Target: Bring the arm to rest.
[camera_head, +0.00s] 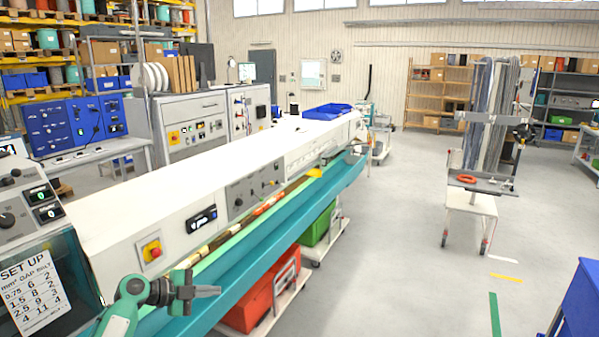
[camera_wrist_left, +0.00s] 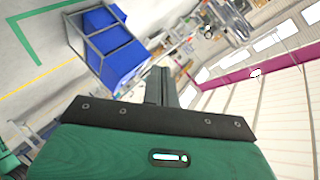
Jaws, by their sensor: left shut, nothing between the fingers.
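My left arm comes in at the bottom left of the head view, with a green joint and a dark wrist. My left gripper (camera_head: 217,291) is shut and empty, its fingers pointing right, in front of the long white machine's teal trough. In the left wrist view, the gripper's fingers (camera_wrist_left: 161,87) show as one dark grey block beyond the green gripper body, with nothing held between them. My right gripper is in neither view.
The long white machine (camera_head: 160,200) with its teal trough (camera_head: 270,235) runs from lower left to the centre. A cart (camera_head: 470,205) stands at right. Grey floor between is clear. A blue box (camera_head: 580,300) is at lower right.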

